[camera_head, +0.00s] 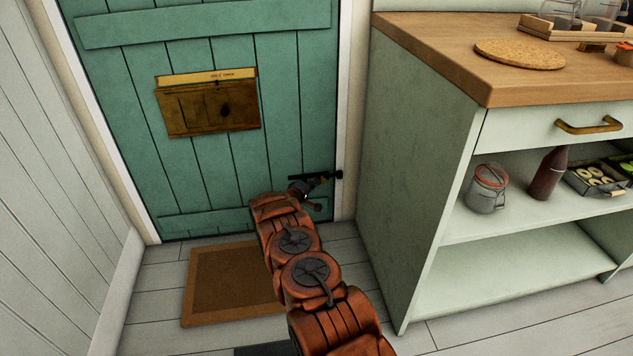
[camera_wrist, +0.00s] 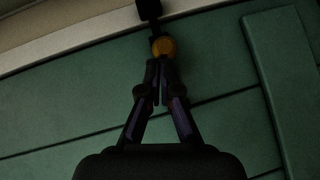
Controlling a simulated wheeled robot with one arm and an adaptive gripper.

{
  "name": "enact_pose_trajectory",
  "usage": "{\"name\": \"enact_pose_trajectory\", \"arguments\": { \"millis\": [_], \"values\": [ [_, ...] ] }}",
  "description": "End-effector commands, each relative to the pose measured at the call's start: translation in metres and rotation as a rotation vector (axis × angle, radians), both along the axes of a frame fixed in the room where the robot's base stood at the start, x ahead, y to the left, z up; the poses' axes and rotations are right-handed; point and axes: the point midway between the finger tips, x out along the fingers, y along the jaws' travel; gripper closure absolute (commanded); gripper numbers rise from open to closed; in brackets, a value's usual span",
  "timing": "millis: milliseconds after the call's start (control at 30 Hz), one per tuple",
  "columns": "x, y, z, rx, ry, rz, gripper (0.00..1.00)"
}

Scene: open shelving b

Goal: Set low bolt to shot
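The low bolt (camera_head: 322,176) is a dark bar near the bottom right edge of the green door (camera_head: 290,120), reaching toward the pale door frame. In the wrist view its dark end piece (camera_wrist: 148,10) lies over the cream frame, and its round brass knob (camera_wrist: 162,46) shows just beyond my fingertips. My gripper (camera_wrist: 158,70) is shut, its two fingers nearly together, with the tips at the knob; whether they touch it I cannot tell. In the head view my gripper (camera_head: 304,190) is at the bolt and hides part of it. How far the bar sits in its keeper is unclear.
A wooden-topped cabinet (camera_head: 415,170) stands close to the right of the door. A brown doormat (camera_head: 225,285) lies on the floor before the door. A brass letter box (camera_head: 207,107) is on the door. A white panelled wall (camera_head: 50,170) bounds the left.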

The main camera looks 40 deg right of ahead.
Motion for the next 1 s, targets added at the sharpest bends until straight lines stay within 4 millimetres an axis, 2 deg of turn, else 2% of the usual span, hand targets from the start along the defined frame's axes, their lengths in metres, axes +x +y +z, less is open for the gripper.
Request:
{"name": "enact_pose_trajectory", "arguments": {
  "millis": [233, 700, 1000],
  "values": [
    [0.016, 0.033, 0.013, 0.000, -0.003, 0.008, 1.00],
    [-0.005, 0.108, 0.028, 0.002, 0.000, 0.003, 1.00],
    [-0.010, 0.125, 0.028, 0.001, 0.001, 0.002, 1.00]
  ]
}}
